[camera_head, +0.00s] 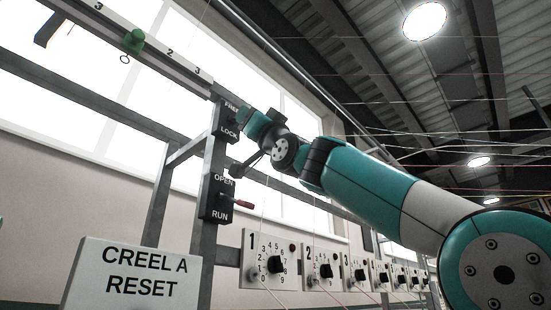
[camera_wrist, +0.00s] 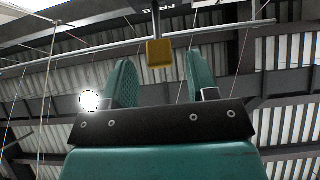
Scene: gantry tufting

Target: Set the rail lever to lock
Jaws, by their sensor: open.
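The rail lever's dark box (camera_head: 225,122) is on the grey upright in the head view, with FREE above and LOCK below. My gripper (camera_head: 247,117) is close at its right side and covers the area where a handle might show, so the lever's setting cannot be read. In the wrist view my gripper (camera_wrist: 160,80) has two teal fingers standing wide apart. A yellow block (camera_wrist: 159,53) on a dark rod, apparently the lever's handle, appears between and just beyond the fingertips. No contact with it can be seen.
Below is an OPEN/RUN box (camera_head: 217,198) with a red-tipped handle (camera_head: 243,204). Several numbered dials (camera_head: 268,260) line the lower beam. A CREEL A RESET sign (camera_head: 135,280) stands front left. A green clip (camera_head: 134,41) is on the upper rail. Thin threads cross the right side.

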